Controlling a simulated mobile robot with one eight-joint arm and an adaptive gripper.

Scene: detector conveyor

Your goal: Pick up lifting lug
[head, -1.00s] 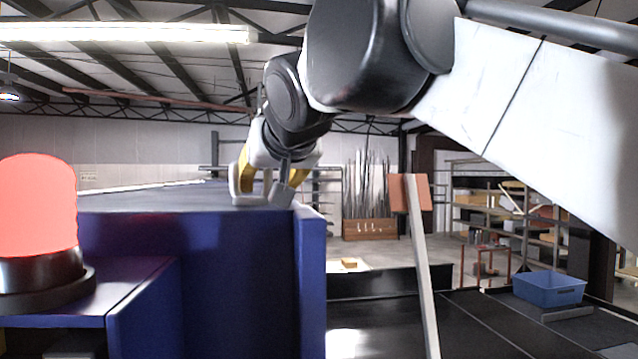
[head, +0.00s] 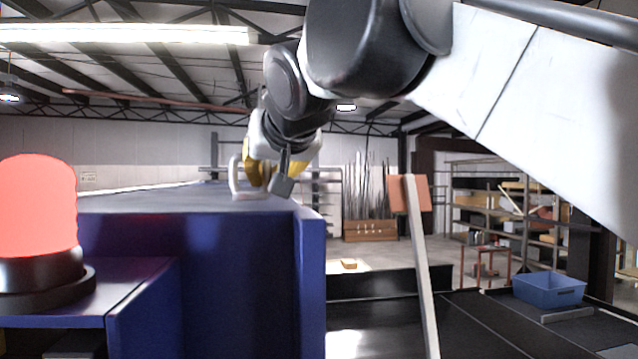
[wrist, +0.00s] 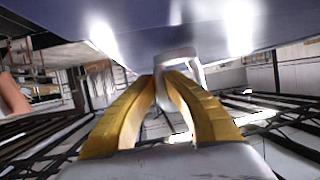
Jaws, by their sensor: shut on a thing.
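The lifting lug (head: 234,178) is a pale loop-shaped piece at the top of the blue housing, left of my gripper (head: 263,178) in the head view. In the wrist view, the yellow fingers of my gripper (wrist: 173,79) converge on the lug (wrist: 197,76), and its loop shows between and beyond their tips. My gripper is shut on the lug. The lug's foot is close to the blue top face (head: 180,201); I cannot tell whether it touches it. Part of the lug is hidden by the fingers.
A red beacon lamp (head: 38,215) stands on a lower blue ledge at the left. A pale upright post (head: 421,260) with an orange plate rises right of the housing. A blue bin (head: 549,289) sits on the dark conveyor at the right. Air above the housing is free.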

